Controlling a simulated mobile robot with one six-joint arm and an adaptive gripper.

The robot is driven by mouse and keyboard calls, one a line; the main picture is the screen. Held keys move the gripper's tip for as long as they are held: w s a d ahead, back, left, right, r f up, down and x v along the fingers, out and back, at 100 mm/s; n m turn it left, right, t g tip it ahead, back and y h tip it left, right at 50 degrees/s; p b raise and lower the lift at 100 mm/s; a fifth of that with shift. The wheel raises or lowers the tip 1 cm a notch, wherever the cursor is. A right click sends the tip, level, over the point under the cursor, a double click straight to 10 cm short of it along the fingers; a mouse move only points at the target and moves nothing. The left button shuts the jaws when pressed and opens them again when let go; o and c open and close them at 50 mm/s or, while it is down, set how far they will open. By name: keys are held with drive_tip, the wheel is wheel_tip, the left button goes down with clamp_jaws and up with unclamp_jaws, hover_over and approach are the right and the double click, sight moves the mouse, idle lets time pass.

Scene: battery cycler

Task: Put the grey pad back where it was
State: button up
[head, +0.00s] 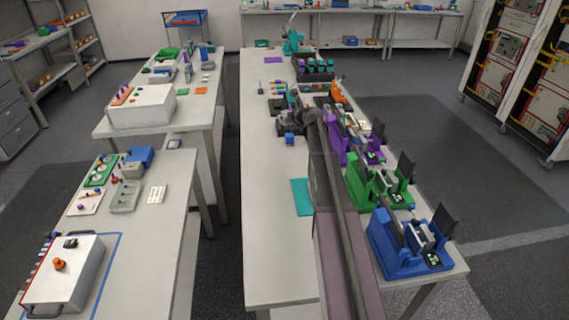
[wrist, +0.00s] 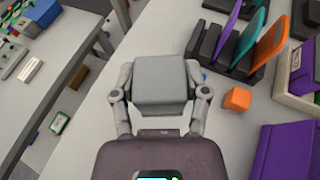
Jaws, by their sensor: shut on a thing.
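The grey pad (wrist: 162,78) is a block with a flat, lighter top face, seen in the wrist view. My gripper (wrist: 160,92) is shut on it, with one finger against its left side and one against its right. The pad is over the pale table top; its height above the table is hard to tell. In the head view my gripper (head: 292,122) is over the middle of the long central table, and the pad cannot be made out there.
A dark rack (wrist: 232,48) with upright purple, teal and orange plates stands to the pad's upper right. An orange cube (wrist: 238,98) and a purple device (wrist: 285,150) are to its right. A teal mat (head: 302,196) lies on the central table (head: 268,225), whose left side is mostly clear.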

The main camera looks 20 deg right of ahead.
drive_tip(key=h+b, duration=0.1)
drive_tip(key=b, duration=0.5)
hover_over(285, 157)
wheel_tip(285, 157, down, 7)
drive_tip(key=shift+m, duration=0.4)
drive_tip(key=shift+a, duration=0.1)
drive_tip(key=shift+f, duration=0.15)
wheel_tip(285, 157, down, 6)
drive_tip(key=b, duration=0.6)
drive_tip(key=shift+f+b, duration=0.15)
drive_tip(key=shift+b, duration=0.15)
drive_tip(key=shift+f+b, duration=1.8)
